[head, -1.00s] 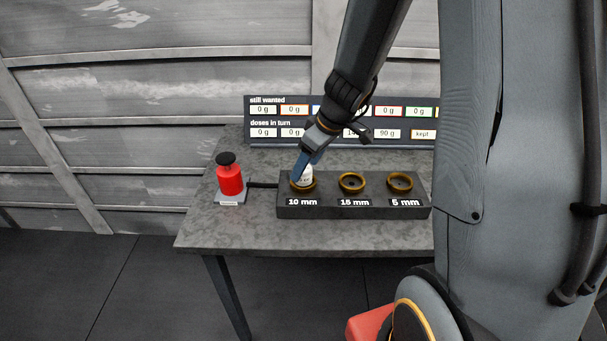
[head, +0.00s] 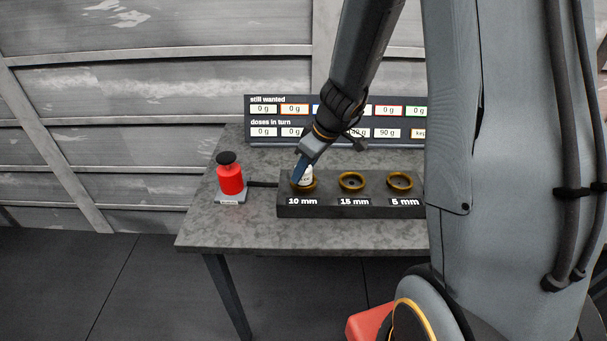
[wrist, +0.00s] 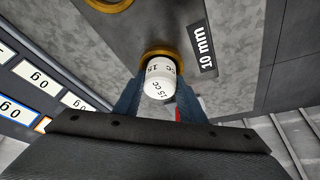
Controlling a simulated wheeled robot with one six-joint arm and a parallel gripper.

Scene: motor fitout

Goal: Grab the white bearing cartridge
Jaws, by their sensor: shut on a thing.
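The white bearing cartridge (head: 306,176) stands at the brass-ringed socket labelled 10 mm (head: 314,186), the leftmost on the dark block. In the wrist view the white cartridge (wrist: 160,80) carries dark print reading "15 CC", and the brass ring (wrist: 161,55) shows behind it. My gripper (head: 299,176) comes down from above, with its blue fingers on either side of the cartridge. In the wrist view my gripper (wrist: 158,92) is shut on it. The cartridge's lower end is hidden, so I cannot tell how deep it sits in the socket.
The dark block (head: 330,208) has two more sockets, 15 mm (head: 352,181) and 5 mm (head: 400,181), both empty. A red bottle-shaped object with a black top (head: 230,176) stands at left on the grey table (head: 230,234). A display board (head: 262,122) stands behind.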

